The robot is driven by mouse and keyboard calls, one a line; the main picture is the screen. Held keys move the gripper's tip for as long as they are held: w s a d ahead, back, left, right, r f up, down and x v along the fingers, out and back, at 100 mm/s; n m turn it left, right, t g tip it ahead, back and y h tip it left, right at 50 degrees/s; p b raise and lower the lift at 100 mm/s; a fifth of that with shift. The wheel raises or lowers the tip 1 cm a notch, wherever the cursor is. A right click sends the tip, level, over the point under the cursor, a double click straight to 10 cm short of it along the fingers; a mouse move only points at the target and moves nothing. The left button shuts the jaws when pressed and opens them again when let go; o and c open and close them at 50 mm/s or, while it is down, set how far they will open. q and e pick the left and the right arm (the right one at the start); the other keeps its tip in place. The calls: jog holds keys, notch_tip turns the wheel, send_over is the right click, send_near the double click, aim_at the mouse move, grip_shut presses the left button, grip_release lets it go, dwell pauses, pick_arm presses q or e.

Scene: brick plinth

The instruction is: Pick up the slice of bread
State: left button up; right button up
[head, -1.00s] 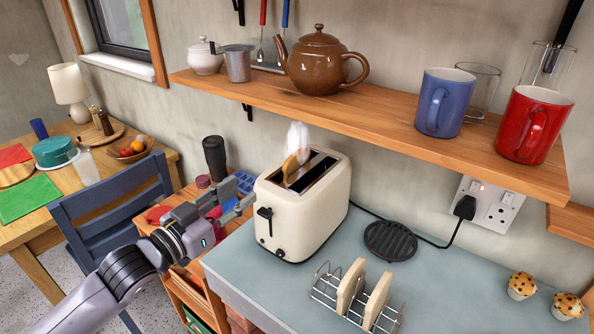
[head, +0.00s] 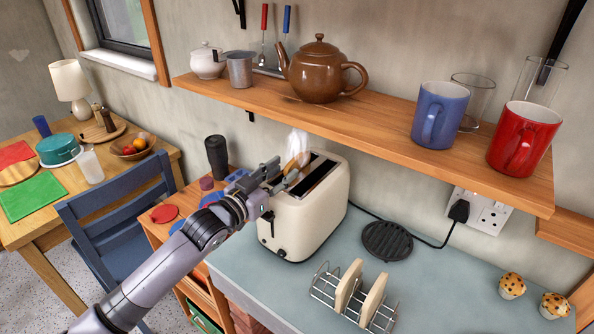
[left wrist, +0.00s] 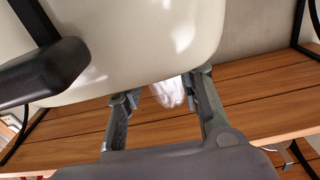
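A golden-brown slice of bread (head: 304,158) sticks up from a slot of the cream toaster (head: 313,208), with a white, steam-like patch above it. My left gripper (head: 285,172) is at the toaster's upper left edge, close beside the slice and partly in front of it. In the left wrist view its fingers (left wrist: 160,90) are spread apart, with the white patch showing between them and the toaster body close by. I cannot tell whether a finger touches anything. Two paler slices (head: 348,286) stand in a wire rack (head: 322,287). My right gripper is out of view.
A wooden shelf (head: 390,128) with a brown teapot (head: 320,72), a blue mug (head: 438,115) and a red mug (head: 523,140) overhangs the counter (head: 440,275). A black round trivet (head: 387,240) and muffins (head: 512,286) are on the counter. A blue chair (head: 115,225) stands left.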

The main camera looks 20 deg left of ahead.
aim_at(286, 170)
pick_arm(q)
jog(key=x, duration=0.3)
jog(key=shift+w+d+f+p, duration=0.1)
jog(key=shift+w+f+p, duration=0.1)
jog(key=shift+w+p, duration=0.2)
jog(key=shift+s, duration=0.15)
jog(key=shift+c, duration=0.5)
grip_shut()
